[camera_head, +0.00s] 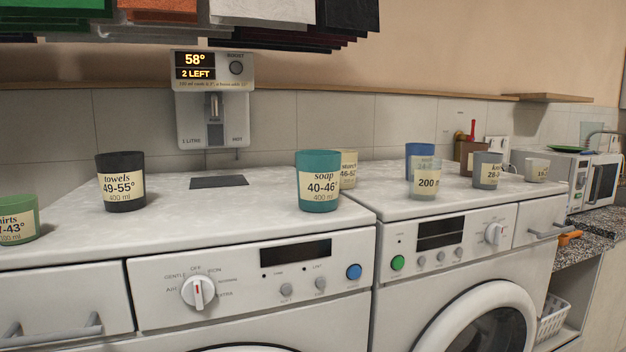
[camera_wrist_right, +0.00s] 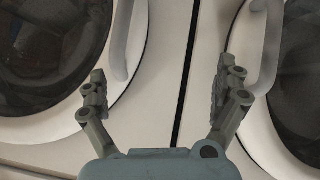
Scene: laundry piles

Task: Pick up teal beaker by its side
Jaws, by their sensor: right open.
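The teal beaker (camera_head: 318,181) stands upright on the left washing machine's top, near its front right part. Its label reads "soap 40-46° 400 ml". It partly hides a cream-labelled beaker (camera_head: 349,169) behind it. My right gripper (camera_wrist_right: 158,88) shows in the right wrist view, open and empty, its fingers wide apart. It faces the machine fronts with their round doors, and the beaker is not in that view. Neither gripper shows in the head view.
A black beaker (camera_head: 121,182) and a green beaker (camera_head: 17,219) stand to the left. Several beakers, including a clear one (camera_head: 424,182) and a blue one (camera_head: 418,155), stand on the right machine. A water dispenser (camera_head: 212,105) hangs on the wall. The top around the teal beaker's front is clear.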

